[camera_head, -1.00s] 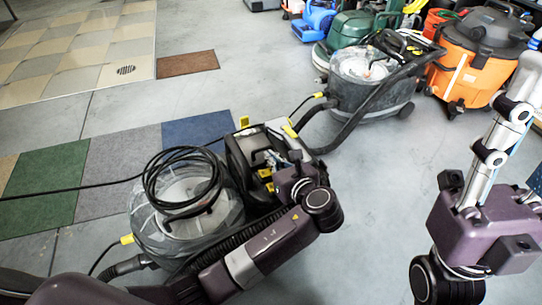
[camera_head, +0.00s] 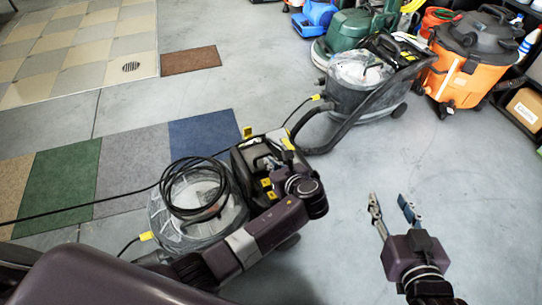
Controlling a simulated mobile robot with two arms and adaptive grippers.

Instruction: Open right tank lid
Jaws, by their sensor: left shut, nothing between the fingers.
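A carpet-cleaning machine stands in front of me, with a clear domed tank lid (camera_head: 172,214) at its left and a black and yellow body (camera_head: 250,150) at its right. A coiled black cable (camera_head: 193,188) lies over the dome. The dome looks shut. My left gripper (camera_head: 266,162) is over the black body, its fingers small and partly hidden by my wrist; it looks shut and empty. A second machine behind has its own clear tank lid (camera_head: 355,70), also down. My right gripper (camera_head: 390,200) is open and empty over bare floor, right of the near machine.
An orange shop vacuum (camera_head: 455,75) stands at the back right, beside a shelf with a cardboard box (camera_head: 525,108). A green machine (camera_head: 350,35) and a blue blower (camera_head: 315,18) stand at the back. Carpet samples (camera_head: 130,165) lie left. The floor at right is clear.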

